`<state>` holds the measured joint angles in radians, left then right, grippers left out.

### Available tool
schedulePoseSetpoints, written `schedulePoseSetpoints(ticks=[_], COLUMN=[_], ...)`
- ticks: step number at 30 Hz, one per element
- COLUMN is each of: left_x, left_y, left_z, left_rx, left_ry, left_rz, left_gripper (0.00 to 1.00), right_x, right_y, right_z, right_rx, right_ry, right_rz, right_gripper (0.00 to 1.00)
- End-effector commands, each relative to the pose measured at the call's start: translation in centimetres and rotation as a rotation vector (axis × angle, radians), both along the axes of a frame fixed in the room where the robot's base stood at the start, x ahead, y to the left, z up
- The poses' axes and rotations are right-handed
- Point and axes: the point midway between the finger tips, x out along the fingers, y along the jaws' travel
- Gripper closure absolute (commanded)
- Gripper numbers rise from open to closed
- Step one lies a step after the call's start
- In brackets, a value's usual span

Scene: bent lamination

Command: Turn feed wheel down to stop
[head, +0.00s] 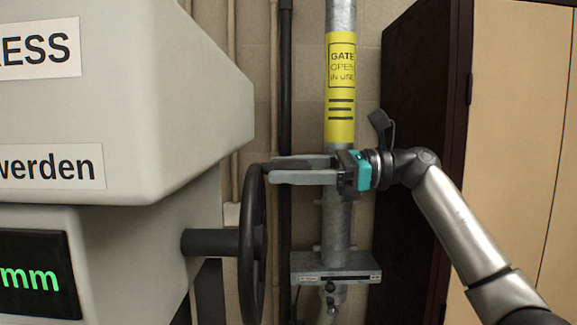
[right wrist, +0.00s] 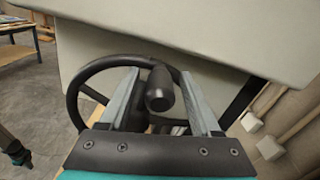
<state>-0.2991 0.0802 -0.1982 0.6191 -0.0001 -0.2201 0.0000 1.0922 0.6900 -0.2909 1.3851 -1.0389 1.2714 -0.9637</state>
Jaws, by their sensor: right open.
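The feed wheel (head: 252,245) is a black handwheel, seen almost edge-on in the head view, on a dark shaft (head: 208,243) from the grey press. Its rim (right wrist: 75,95) also shows in the right wrist view. My right gripper (head: 268,170) reaches in from the right with its fingers at the top of the wheel. In the right wrist view its open fingers (right wrist: 158,75) stand on either side of a black handle knob (right wrist: 159,92), with a gap visible to each finger. My left gripper is not clearly seen.
The press housing (head: 130,130) overhangs the wheel from the left. A grey post with a yellow sign (head: 341,88) and a metal bracket (head: 335,268) stands behind my right gripper. A dark cabinet (head: 412,100) is at the right. A table (right wrist: 18,50) stands far left in the wrist view.

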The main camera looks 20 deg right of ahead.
Motion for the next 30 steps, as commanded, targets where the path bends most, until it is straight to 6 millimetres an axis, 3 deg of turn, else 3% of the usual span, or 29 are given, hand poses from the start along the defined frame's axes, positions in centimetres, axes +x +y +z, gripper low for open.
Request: schedulePoseSetpoints(ticks=[4, 21, 30], left_x=[-0.04, -0.06, -0.05], left_y=[0.01, -0.04, -0.07], left_z=[-0.02, -0.02, -0.01], left_rx=[0.0, -0.001, -0.001], left_ry=[0.001, 0.0, 0.0], left_rz=[0.0, -0.002, -0.003], left_gripper=[1.0, 1.0, 1.0], right_x=[0.0, -0.02, -0.03], right_y=[0.01, -0.03, -0.04], right_z=[-0.03, 0.02, 0.04], right_rx=[0.0, 0.001, 0.001], right_ry=[0.0, 0.0, -0.001], right_rz=[0.001, 0.0, 0.0], right_gripper=[0.37, 1.0, 1.0])
